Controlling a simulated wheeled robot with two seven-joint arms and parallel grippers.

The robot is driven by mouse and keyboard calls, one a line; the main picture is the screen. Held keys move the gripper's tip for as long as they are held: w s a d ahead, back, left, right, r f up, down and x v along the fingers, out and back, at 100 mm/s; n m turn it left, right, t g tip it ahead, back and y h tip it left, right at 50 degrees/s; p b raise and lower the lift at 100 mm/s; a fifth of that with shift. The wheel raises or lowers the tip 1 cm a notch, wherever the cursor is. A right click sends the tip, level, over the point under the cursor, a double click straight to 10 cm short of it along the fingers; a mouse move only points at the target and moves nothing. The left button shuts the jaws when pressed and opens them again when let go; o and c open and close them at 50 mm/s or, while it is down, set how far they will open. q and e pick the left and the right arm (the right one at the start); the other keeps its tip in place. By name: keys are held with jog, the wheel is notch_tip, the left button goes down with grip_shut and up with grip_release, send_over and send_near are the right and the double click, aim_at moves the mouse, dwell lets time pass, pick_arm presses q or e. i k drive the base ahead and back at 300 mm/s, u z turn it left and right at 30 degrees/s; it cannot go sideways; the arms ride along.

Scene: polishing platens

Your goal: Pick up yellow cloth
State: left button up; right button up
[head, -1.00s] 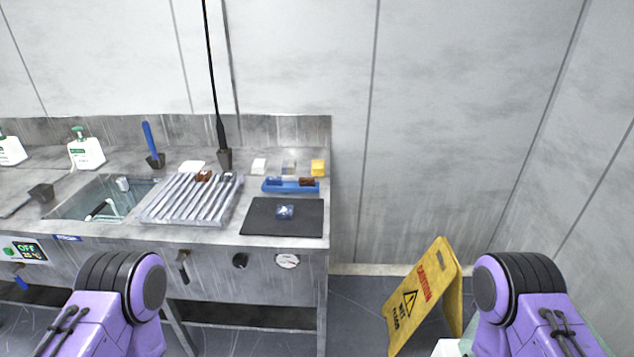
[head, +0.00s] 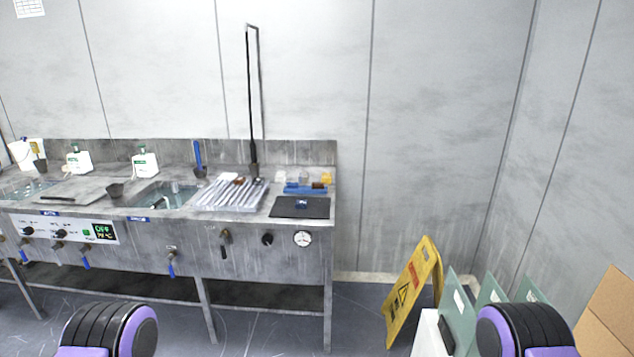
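A small yellow item (head: 326,178) stands at the back right end of the steel bench (head: 270,225). It is too small to tell whether it is the yellow cloth. No other yellow cloth shows clearly. Only purple and black parts of my two arms show at the bottom edge, far from the bench. Neither gripper is in view.
A blue tray (head: 306,189) and a black mat (head: 300,207) lie near the yellow item. A ridged rack (head: 231,195) and a sink (head: 162,196) are farther left. A yellow caution sign (head: 412,291) and green folders (head: 463,309) stand right of the bench.

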aim_at(326, 177)
jog(key=u, duration=1.65)
jog(key=i, duration=1.55)
jog(key=z, duration=1.6)
